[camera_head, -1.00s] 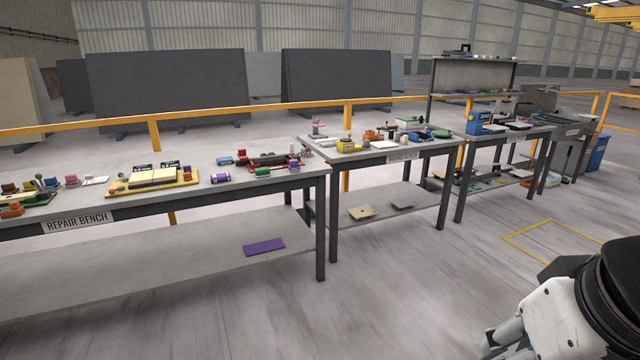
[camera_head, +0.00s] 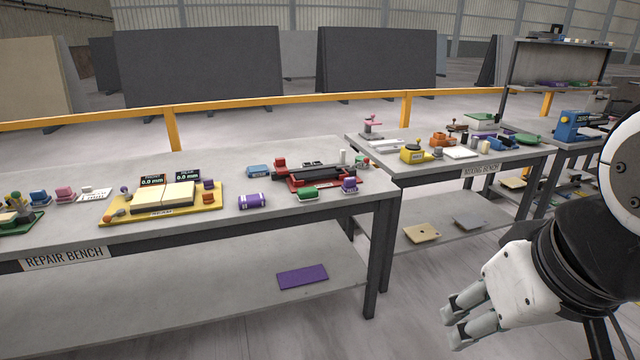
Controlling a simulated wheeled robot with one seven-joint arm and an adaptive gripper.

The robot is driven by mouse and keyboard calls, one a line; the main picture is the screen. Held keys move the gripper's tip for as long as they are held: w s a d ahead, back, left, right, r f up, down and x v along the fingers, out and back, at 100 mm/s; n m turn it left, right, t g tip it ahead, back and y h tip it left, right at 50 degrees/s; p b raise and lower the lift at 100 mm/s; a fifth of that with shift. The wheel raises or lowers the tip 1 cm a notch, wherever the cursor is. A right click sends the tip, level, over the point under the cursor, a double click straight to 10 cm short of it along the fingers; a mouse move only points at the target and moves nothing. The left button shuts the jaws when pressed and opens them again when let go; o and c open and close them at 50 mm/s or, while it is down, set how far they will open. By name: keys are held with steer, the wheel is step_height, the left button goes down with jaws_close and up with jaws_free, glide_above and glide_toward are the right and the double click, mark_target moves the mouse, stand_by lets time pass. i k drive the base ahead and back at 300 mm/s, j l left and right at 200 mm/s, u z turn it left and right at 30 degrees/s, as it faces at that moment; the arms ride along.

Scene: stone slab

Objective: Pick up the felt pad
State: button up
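Tan (camera_head: 421,233) and grey (camera_head: 469,222) flat pieces lie on the lower shelf of the mixing bench. My gripper (camera_head: 453,326) is at the lower right, in front of the benches and apart from all these pieces. Its two fingers point left with a gap between them, and nothing shows between them.
The repair bench (camera_head: 62,256) has a yellow tray (camera_head: 216,198), a purple roll (camera_head: 252,201) and a red fixture (camera_head: 318,179) on top. The mixing bench (camera_head: 478,170) stands behind to the right. Table legs frame the shelves. Floor is clear between my gripper and the benches.

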mark_target(349, 187)
steer(key=i+j+z, duration=0.25)
steer(key=i+j, duration=0.3)
steer(key=i, duration=0.15)
steer(key=i+j+z, duration=0.25)
steer(key=i+j, duration=0.45)
steer(key=i+j+z, duration=0.25)
steer(key=i+j, duration=0.35)
steer(key=j, duration=0.2)
